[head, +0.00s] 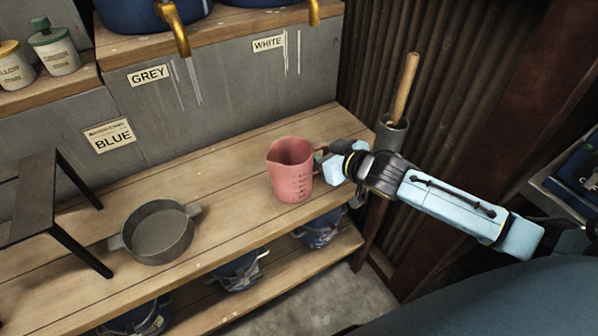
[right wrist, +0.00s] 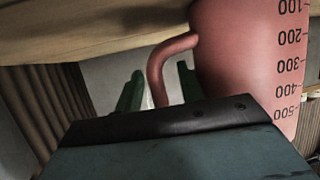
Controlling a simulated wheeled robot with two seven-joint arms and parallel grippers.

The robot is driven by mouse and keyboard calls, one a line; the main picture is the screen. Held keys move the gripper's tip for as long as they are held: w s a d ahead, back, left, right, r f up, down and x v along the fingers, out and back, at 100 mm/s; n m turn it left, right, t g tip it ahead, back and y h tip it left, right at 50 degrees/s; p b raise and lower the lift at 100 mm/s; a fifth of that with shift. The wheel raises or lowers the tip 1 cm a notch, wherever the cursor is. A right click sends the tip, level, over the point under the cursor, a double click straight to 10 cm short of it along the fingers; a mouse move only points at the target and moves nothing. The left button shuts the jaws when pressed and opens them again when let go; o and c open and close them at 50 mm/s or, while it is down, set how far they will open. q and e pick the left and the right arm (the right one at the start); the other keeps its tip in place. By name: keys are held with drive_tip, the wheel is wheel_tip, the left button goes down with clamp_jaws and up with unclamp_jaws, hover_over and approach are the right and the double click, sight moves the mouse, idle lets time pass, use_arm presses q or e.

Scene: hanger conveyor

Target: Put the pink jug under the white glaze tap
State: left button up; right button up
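The pink jug (head: 290,172) stands upright on the wooden bench, near its front edge and right end. Its handle points right, toward my right gripper (head: 328,163). In the right wrist view the picture is upside down. The jug (right wrist: 245,50) fills the upper right, and its handle (right wrist: 156,72) passes between the two green fingers (right wrist: 160,90). Gaps show beside the handle, so the fingers look open around it. The white glaze tap (head: 314,12) is a brass spout at the top edge, above the WHITE label (head: 268,44). My left gripper is not in view.
The bench top (head: 235,170) is clear between jug and back wall. A grey two-handled pot (head: 158,232) and a black stand (head: 30,190) are left. The grey tap (head: 180,38) hangs above the GREY label. A wooden-handled tool in a holder (head: 392,130) stands right.

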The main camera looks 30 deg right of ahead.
drive_tip(key=shift+c, duration=0.3)
clamp_jaws()
drive_tip(key=shift+r, duration=0.15)
